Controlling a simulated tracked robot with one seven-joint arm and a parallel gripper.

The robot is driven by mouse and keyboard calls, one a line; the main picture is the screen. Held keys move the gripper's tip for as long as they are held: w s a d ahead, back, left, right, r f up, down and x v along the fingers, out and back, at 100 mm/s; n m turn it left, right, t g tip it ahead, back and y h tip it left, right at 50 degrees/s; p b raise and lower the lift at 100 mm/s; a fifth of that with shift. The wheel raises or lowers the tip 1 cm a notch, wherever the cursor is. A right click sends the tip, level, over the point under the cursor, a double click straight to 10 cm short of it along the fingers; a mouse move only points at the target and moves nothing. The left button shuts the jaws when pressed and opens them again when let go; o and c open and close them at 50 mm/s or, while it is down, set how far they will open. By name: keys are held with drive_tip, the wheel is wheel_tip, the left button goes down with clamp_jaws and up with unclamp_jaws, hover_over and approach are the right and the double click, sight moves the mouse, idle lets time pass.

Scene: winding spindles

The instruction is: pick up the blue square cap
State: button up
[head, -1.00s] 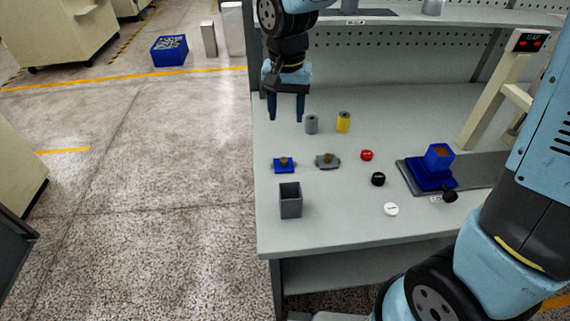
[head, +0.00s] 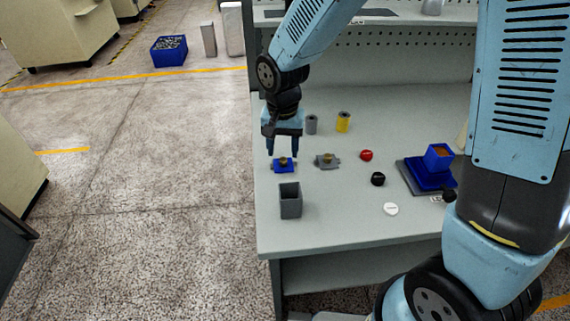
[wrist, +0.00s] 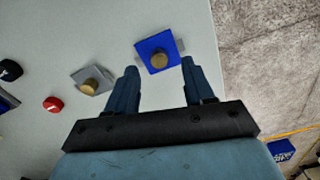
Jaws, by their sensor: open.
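The blue square cap (head: 284,166) lies flat near the left edge of the table, with a round brass-coloured knob on top. It also shows in the wrist view (wrist: 153,47), just beyond the fingertips and between their lines. My gripper (head: 282,153) is open and empty, pointing down just above and behind the cap. In the wrist view my gripper's two fingers (wrist: 159,66) are spread apart, with the cap's knob roughly midway between them. I cannot tell the exact height of the fingertips above the cap.
A grey square cap (head: 327,161) with a similar knob lies right of the blue one. An open grey box (head: 290,201) stands in front. Grey (head: 311,124) and yellow (head: 343,121) cylinders stand behind. Red (head: 366,155), black (head: 378,179) and white (head: 391,209) round pieces lie rightward.

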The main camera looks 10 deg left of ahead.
sight(283, 159)
drive_tip(key=shift+f, duration=1.75)
drive_tip(key=shift+c, duration=0.3)
clamp_jaws()
